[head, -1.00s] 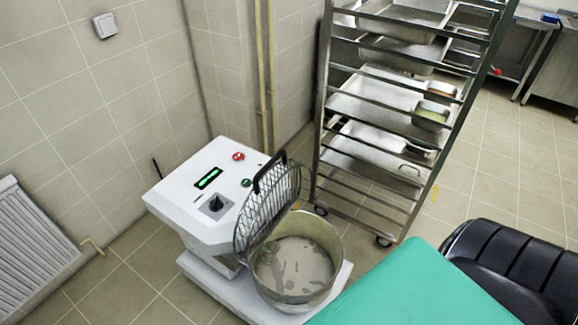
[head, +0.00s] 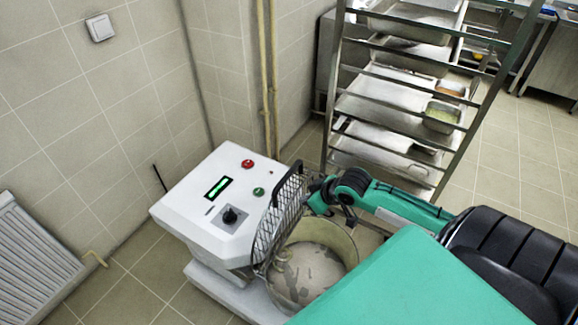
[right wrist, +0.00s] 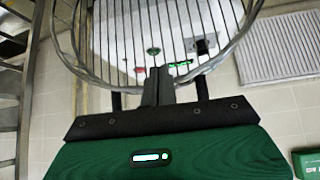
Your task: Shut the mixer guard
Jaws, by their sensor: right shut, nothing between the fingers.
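The mixer (head: 205,215) stands by the tiled wall, with a white top, a green display, buttons and a dark knob. Its wire guard (head: 268,235) is raised, standing steeply tilted at the near side of the head above the steel bowl (head: 345,245). A black handle runs along the guard's upper edge. My right gripper (head: 318,195) is just right of the guard, over the bowl's back rim. In the right wrist view the shut, empty fingers (right wrist: 157,88) are close to the guard's rim (right wrist: 160,84); I cannot tell whether they touch. My left gripper is out of view.
A steel tray rack (head: 400,110) with several trays stands behind the bowl, close to my right arm. A radiator (head: 30,255) is at the left wall. Open tiled floor lies at the left front and far right.

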